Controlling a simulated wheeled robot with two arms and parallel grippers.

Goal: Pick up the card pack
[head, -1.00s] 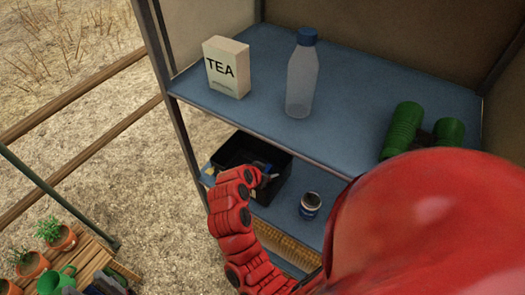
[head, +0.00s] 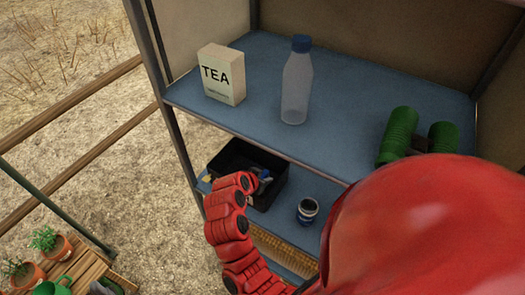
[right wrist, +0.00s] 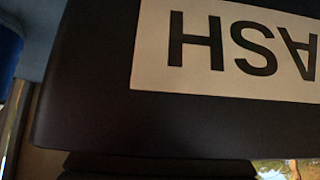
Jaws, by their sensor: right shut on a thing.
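My right gripper (head: 260,182) reaches from below to the black open box (head: 275,190) on the lower shelf. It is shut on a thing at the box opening. A small blue thing (head: 264,174) shows at its tips and looks like the card pack, but it is mostly hidden and too small to be sure. In the right wrist view a dark surface (right wrist: 90,105) with a pale label, upside down and ending in "ASH", fills the picture. The card pack cannot be made out there. My left gripper is out of view.
On the upper shelf (head: 260,75) stand a TEA carton (head: 222,75), a clear bottle (head: 297,85) with a blue cap, and green binoculars (head: 400,135). A small jar (head: 307,211) stands right of the box. Potted plants (head: 45,240) are at lower left.

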